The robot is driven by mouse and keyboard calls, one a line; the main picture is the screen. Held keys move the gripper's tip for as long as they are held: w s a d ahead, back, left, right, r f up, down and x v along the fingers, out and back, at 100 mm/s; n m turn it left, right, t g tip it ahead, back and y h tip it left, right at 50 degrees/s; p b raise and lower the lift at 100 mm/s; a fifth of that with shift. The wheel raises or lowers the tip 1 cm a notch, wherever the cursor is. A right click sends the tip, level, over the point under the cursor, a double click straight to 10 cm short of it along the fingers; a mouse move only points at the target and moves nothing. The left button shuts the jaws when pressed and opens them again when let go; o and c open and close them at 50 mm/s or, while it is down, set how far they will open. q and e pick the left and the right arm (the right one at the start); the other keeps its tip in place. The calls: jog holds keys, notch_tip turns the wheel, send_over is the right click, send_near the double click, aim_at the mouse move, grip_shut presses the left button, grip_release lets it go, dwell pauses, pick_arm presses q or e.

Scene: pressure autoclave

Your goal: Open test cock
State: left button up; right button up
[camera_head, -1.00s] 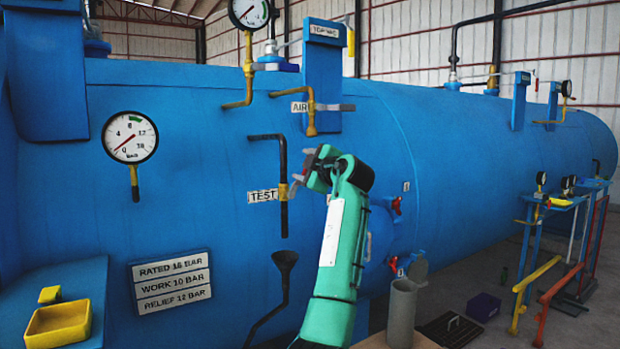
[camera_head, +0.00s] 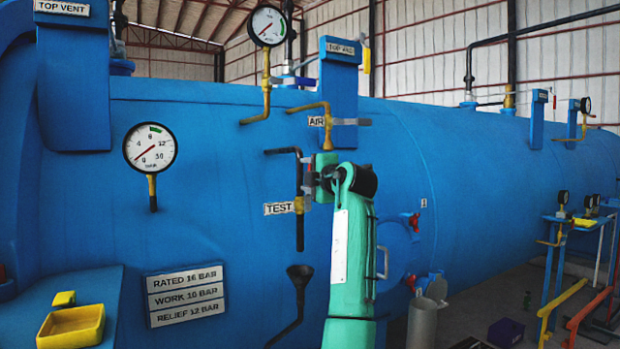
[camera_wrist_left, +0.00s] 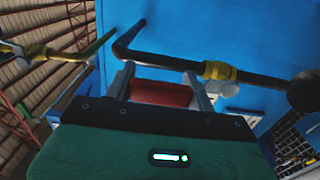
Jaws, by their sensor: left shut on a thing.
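The test cock (camera_head: 299,205) is a yellow valve body on a black vertical pipe, beside a white TEST plate (camera_head: 278,209) on the blue vessel. The wrist view shows its yellow body (camera_wrist_left: 218,71) and black pipe just beyond my fingers. My left gripper (camera_head: 313,182) is at the right of the pipe, slightly above the yellow body. It is shut on the cock's handle, which is mostly hidden by the fingers in the head view. A red piece (camera_wrist_left: 160,93) shows between the two grey fingers in the wrist view.
The AIR cock (camera_head: 327,120) with its grey lever sits just above my gripper. A pressure gauge (camera_head: 150,148) is at the left. A black funnel (camera_head: 300,275) is below the test pipe. A grey cylinder (camera_head: 421,322) stands at the lower right.

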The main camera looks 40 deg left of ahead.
pick_arm(q)
jog(key=shift+f, duration=0.15)
jog(key=o, duration=1.1)
jog(key=b+v, duration=0.2)
jog(key=v, duration=1.1)
jog(key=shift+s+d, duration=0.25)
jog(key=shift+d, duration=0.1)
pick_arm(e)
jog(key=r, duration=0.2)
jog(key=w+r, duration=0.1)
jog(key=r, duration=0.2)
jog(key=shift+a+r, duration=0.2)
